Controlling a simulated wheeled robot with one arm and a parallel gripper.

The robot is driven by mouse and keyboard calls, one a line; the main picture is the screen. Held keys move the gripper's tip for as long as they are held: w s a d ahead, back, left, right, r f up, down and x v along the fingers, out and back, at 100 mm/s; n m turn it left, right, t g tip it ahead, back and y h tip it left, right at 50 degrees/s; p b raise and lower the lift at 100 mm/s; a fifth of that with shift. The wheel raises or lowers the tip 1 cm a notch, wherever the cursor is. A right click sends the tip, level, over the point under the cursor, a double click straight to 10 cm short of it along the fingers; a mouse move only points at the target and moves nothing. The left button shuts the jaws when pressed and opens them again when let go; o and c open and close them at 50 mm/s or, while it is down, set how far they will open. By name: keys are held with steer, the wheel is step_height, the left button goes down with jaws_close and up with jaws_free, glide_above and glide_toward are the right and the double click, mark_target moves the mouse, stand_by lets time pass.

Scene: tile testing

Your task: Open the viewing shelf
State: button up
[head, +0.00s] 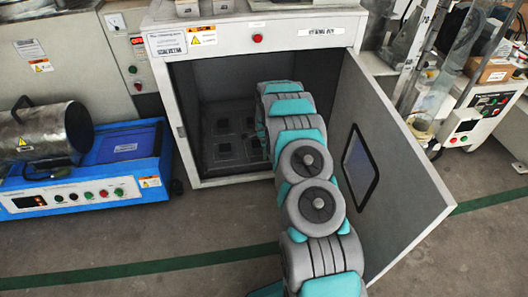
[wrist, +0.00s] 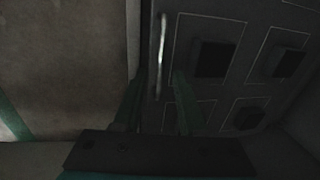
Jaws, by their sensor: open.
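The viewing shelf appears as a dark panel with black square pads, low inside the grey cabinet, in the head view (head: 228,150) and the wrist view (wrist: 240,92). A thin bright bar (wrist: 161,45), like a handle, runs along the shelf's left edge in the wrist view. My gripper (wrist: 158,88) is open, its two dark green fingers on either side of the bar's lower end in the picture. Whether they touch it I cannot tell. In the head view my arm reaches into the cabinet and hides the gripper.
The cabinet door (head: 385,175), with a small dark window, stands swung open to the right of my arm. A blue machine (head: 85,180) with a metal cylinder stands left of the cabinet (head: 255,40). Another bench machine (head: 485,105) is at the right. Floor in front is clear.

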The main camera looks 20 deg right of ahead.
jaws_close()
stand_by(0.3)
stand_by(1.1)
